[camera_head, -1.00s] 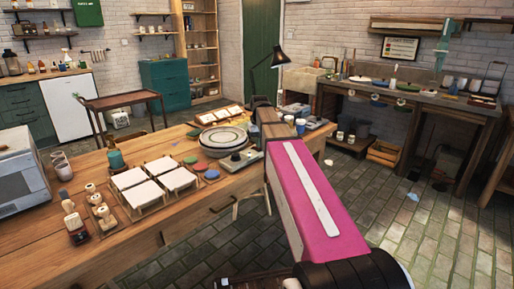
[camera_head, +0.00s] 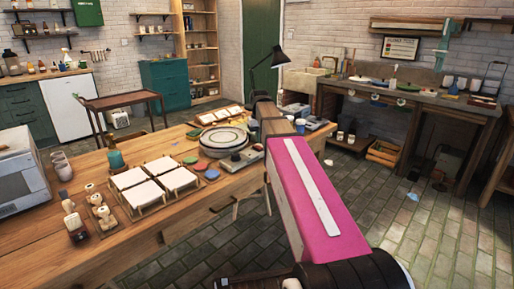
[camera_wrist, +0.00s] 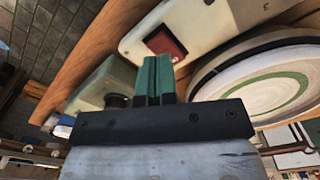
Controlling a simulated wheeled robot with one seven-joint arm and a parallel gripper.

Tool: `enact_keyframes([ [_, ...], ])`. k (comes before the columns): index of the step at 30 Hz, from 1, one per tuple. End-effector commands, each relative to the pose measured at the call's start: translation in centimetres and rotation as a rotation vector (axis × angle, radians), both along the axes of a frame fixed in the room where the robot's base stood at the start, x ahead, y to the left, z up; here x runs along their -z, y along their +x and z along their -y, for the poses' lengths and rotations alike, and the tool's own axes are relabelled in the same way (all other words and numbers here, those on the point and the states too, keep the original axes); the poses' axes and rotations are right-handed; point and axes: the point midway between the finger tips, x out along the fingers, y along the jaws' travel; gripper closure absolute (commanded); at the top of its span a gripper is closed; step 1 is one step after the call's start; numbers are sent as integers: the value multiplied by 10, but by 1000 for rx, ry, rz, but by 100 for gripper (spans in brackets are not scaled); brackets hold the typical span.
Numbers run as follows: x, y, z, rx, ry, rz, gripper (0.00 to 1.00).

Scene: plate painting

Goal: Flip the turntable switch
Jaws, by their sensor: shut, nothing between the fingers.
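The turntable (camera_wrist: 222,62) carries a pale plate with a green ring (camera_wrist: 275,92) at the right of the wrist view. In the head view the plate (camera_head: 224,136) lies near the table's far right end. Beside the turntable is a cream housing (camera_wrist: 208,22) with a red rocker switch (camera_wrist: 165,42) set in a dark recess. My gripper (camera_wrist: 154,66) has green fingers, shut and empty. Its tips overlap the switch's lower edge in the wrist view; I cannot tell whether they touch it. In the head view my gripper is not clearly visible.
A pale box with a black knob (camera_wrist: 117,100) lies left of my fingers. On the wooden table (camera_head: 150,225) are white tiles (camera_head: 178,181), stamps (camera_head: 74,217), cups (camera_head: 62,167) and coloured pieces near the turntable. A black desk lamp (camera_head: 280,57) stands behind.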

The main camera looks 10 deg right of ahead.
Motion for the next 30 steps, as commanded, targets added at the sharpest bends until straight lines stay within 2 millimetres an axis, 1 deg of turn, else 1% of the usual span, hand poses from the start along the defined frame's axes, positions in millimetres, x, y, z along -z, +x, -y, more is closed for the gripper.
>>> enact_keyframes([
  [3, -9, 0, 0, 0, 0, 1, 100],
  [16, -38, 0, 0, 0, 0, 0, 100],
  [20, -41, 0, 0, 0, 0, -1, 100],
  [30, -41, 0, 0, 0, 0, -1, 100],
])
